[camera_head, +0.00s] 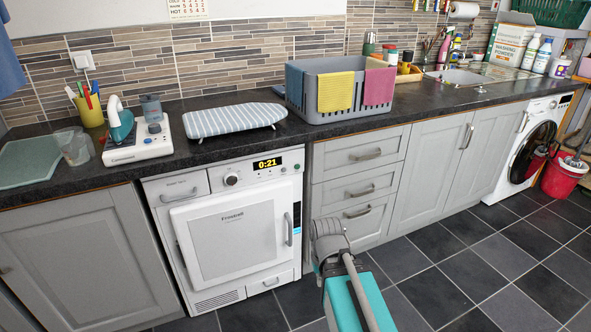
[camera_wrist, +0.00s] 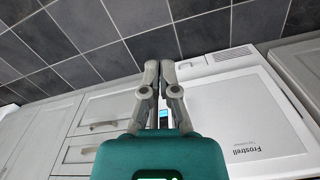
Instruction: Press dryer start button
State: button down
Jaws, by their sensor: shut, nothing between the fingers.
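The white dryer (camera_head: 228,240) stands under the worktop in the head view, its door closed. Its control panel has a round knob (camera_head: 231,179) and a lit display (camera_head: 267,163) reading 0:21. The start button is too small to single out. In the wrist view the dryer door (camera_wrist: 235,110) is at the right, seen upside down, and the control panel is out of view. My gripper (camera_wrist: 160,66) is shut and empty, its fingers together, in front of the dryer's side edge and low grille. I cannot make out its fingertips in the head view.
The worktop (camera_head: 330,132) overhangs the dryer. Drawers with handles (camera_head: 360,190) adjoin it on the right and a cupboard (camera_head: 80,262) on the left. An ironing board (camera_head: 235,120) and a grey basket (camera_head: 300,95) stand above. The tiled floor (camera_head: 470,270) is clear in front.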

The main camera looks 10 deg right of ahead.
dwell(0.5)
jog(key=shift+w+d, duration=0.1)
jog(key=w+d+m+t+h+b, duration=0.1)
jog(key=w+d+t+h+b, duration=0.3)
jog(key=w, duration=0.5)
jog(key=w+d+m+t+h+b, duration=0.1)
jog(key=w+d+t+h+b, duration=0.1)
jog(key=w+d+h, duration=0.45)
jog(key=w+a+r+n+t+b, duration=0.2)
jog(key=w+a+r+t, duration=0.1)
jog(key=w, duration=0.6)
jog(key=w+a+r+n+t+b, duration=0.3)
jog(key=w+t, duration=0.4)
jog(key=w, duration=0.3)
jog(key=shift+a+r+n+y, duration=0.3)
jog(key=shift+a+r+y, duration=0.2)
jog(key=shift+r, duration=0.8)
jog(key=shift+w+a, duration=0.1)
